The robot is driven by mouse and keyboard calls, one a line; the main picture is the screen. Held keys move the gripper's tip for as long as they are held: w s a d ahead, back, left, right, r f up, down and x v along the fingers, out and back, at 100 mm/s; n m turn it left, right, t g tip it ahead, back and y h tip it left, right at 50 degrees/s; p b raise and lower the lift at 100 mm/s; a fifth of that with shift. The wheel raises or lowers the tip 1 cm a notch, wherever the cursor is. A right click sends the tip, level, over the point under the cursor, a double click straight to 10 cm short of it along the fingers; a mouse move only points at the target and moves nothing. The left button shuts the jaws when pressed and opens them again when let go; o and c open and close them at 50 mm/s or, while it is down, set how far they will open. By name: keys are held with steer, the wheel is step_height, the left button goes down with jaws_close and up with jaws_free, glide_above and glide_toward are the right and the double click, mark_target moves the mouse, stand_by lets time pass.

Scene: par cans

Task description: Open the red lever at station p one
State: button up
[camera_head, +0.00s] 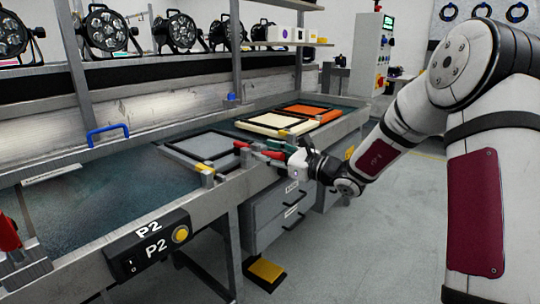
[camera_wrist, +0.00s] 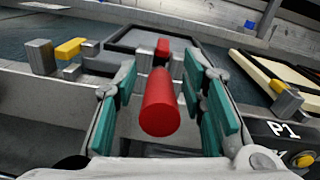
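The red lever (camera_wrist: 160,102) at station P1 shows in the wrist view as a red cylinder pointing towards the camera, in front of a dark-framed grey panel. My gripper (camera_wrist: 165,108) is open, with teal finger pads on either side of the lever. Gaps show between pads and lever. The P1 label (camera_wrist: 284,130) is at the lower right of the wrist view. In the head view, the red lever (camera_head: 270,153) is small at the bench's front edge, and my gripper (camera_head: 258,151) reaches it from the right. Its far mounting is partly hidden.
A P2 box (camera_head: 150,246) with a yellow button and another red lever (camera_head: 8,232) are nearer on the left. A grey framed panel (camera_head: 206,147) lies on the bench; cream and orange ones lie beyond. Yellow clamps sit along the rail. Drawers (camera_head: 277,213) stand below; open floor lies right.

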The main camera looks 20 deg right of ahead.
jaws_close()
